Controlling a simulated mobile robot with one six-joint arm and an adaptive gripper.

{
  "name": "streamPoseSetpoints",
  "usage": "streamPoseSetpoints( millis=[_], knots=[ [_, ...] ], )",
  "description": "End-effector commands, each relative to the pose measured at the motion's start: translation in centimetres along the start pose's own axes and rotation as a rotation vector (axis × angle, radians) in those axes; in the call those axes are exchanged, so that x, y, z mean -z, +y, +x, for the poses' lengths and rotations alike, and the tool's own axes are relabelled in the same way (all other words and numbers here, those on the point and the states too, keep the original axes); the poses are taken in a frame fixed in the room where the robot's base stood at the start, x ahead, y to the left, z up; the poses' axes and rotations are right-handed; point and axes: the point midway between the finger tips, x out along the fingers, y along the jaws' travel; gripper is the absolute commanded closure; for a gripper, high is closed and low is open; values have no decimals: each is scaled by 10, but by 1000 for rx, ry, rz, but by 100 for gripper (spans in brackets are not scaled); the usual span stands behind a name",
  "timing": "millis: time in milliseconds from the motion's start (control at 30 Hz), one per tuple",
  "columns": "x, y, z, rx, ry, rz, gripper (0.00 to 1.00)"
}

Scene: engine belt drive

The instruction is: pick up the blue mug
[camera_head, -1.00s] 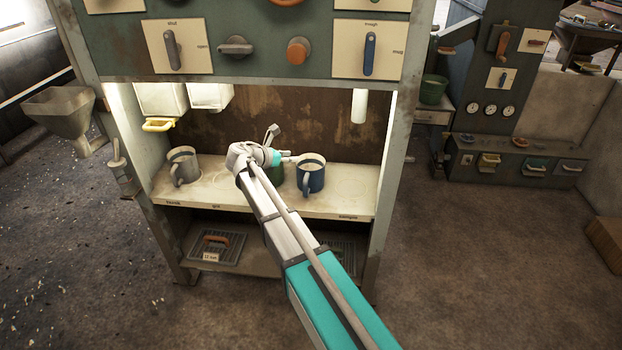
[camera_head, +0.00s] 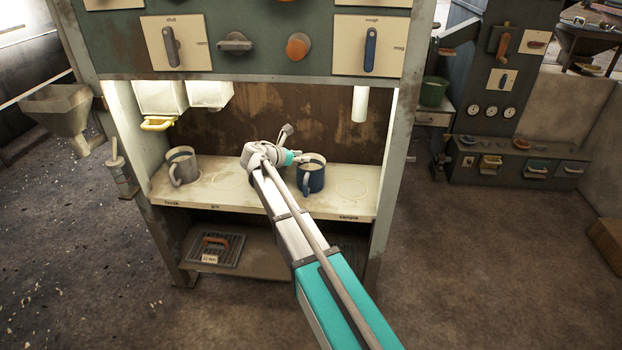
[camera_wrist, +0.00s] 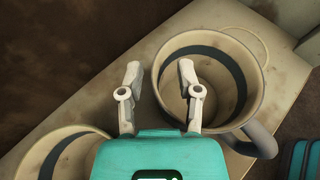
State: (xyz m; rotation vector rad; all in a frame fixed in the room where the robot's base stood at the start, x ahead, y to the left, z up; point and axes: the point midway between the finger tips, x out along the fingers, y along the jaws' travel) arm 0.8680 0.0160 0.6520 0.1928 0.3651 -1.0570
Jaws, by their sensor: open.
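The blue mug (camera_head: 313,179) stands upright on the right part of the lit shelf, its handle toward the front left. In the wrist view its cream inside with a dark band shows from above, and its grey-blue handle (camera_wrist: 262,140) points to the lower right. My gripper (camera_wrist: 160,78) is open and empty. In the wrist view its right finger overlaps the mug's mouth and its left finger is outside the left rim. I cannot tell whether the right finger is inside or above the mug. In the head view my gripper is just left of the mug, its fingers mostly unclear.
A grey mug (camera_head: 183,168) stands on the shelf's left. Another mug rim (camera_wrist: 62,155) shows at the wrist view's lower left. A white cylinder (camera_head: 360,104) hangs above the shelf's right side, and pale bins (camera_head: 209,94) hang at the left. The shelf right of the blue mug is clear.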

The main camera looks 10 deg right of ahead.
Motion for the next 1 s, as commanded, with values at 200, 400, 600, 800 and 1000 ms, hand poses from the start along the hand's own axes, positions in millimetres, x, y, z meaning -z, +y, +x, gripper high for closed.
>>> streamPoseSetpoints(
  millis=[200,400,600,800,1000],
  knots=[
    [0,0,0,0,0,0,73],
    [0,0,0,0,0,0,100],
    [0,0,0,1,0,0,100],
    [0,0,0,1,0,0,100],
    [-2,-1,0,1,0,0,100]
  ],
)
